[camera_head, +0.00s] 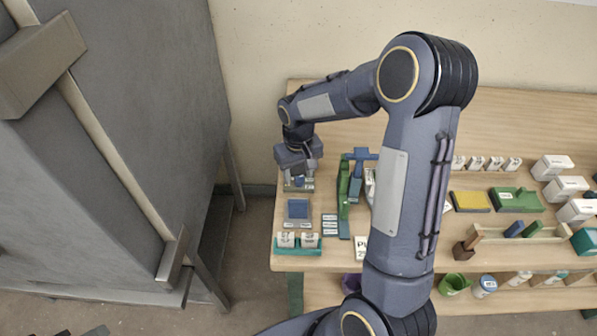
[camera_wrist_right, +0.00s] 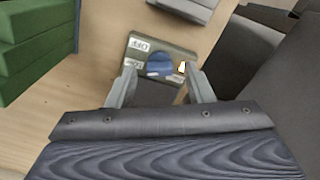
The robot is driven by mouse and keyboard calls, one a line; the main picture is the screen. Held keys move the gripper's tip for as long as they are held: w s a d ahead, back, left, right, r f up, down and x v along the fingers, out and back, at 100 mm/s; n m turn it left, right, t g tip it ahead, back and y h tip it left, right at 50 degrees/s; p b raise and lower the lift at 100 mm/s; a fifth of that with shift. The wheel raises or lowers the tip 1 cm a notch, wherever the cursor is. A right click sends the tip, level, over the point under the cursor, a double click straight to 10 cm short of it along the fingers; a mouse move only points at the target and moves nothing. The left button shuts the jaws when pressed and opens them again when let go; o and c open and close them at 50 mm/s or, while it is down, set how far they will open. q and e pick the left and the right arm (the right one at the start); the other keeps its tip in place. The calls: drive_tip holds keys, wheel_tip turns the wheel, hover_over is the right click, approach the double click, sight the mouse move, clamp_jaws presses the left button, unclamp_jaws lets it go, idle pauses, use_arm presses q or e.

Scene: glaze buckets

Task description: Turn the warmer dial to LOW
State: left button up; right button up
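The warmer's dial is a blue knob (camera_wrist_right: 159,66) on a small grey-olive panel (camera_wrist_right: 170,50) in the right wrist view. White labels sit around the knob; one at its upper left seems to read OFF, the others are too small to read surely. A small amber light (camera_wrist_right: 182,67) shows to its right. My right gripper (camera_wrist_right: 158,76) is open, with one finger on each side of the knob in the picture; I cannot tell whether they touch it. In the head view my right gripper (camera_head: 299,176) points down over the table's left end and mostly hides the panel.
A green and blue stand (camera_head: 350,185) is close to the right of my gripper. A blue block (camera_head: 298,208) and a teal tray (camera_head: 283,250) with white containers lie in front. Yellow and green pads (camera_head: 470,201) are farther right. A large grey cabinet (camera_head: 150,90) stands left.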

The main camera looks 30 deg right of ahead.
sight(300, 178)
wheel_tip(300, 178, up, 8)
drive_tip(key=shift+f, duration=0.25)
drive_tip(key=shift+r, duration=0.15)
idle(0.6)
drive_tip(key=shift+s+r, duration=0.3)
drive_tip(key=shift+s, duration=0.05)
drive_tip(key=s+a+r+t+y, duration=0.2)
drive_tip(key=s+a, duration=0.1)
drive_tip(key=s, duration=0.8)
drive_tip(key=s+a+r+t+y, duration=0.1)
drive_tip(key=s+a+r+t, duration=0.2)
drive_tip(key=s, duration=0.8)
drive_tip(key=shift+a+t+y, duration=0.3)
drive_tip(key=shift+a+y, duration=0.1)
drive_tip(key=shift+a, duration=0.35)
